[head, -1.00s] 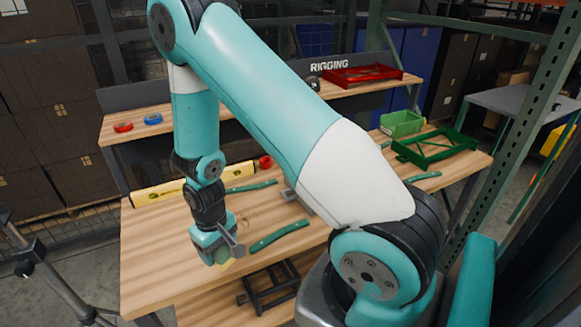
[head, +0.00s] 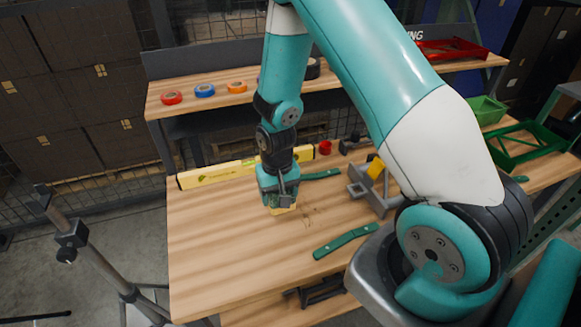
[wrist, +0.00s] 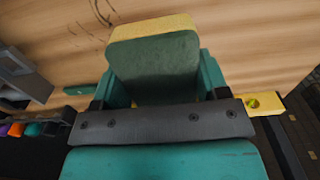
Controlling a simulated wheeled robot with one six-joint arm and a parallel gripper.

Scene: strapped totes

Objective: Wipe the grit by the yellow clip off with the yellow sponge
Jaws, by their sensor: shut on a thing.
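My gripper (head: 281,200) is shut on the yellow sponge (head: 284,210), low over the wooden bench; I cannot tell whether the sponge touches the wood. In the wrist view the sponge (wrist: 155,55) sits between the green fingers, with a dark green face and a yellow edge. The grit (head: 308,214) shows as thin dark marks on the wood just right of the sponge; dark curved marks (wrist: 103,12) also show in the wrist view. A yellow piece (head: 375,168), possibly the yellow clip, is on a grey clamp-like block to the right of the marks.
A yellow level (head: 225,173) lies along the bench's back left. The grey block (head: 368,190) stands right of the marks. Green straps (head: 345,241) lie in front and behind. A green bin (head: 487,110) and green frame (head: 530,145) are at right. The bench's front left is clear.

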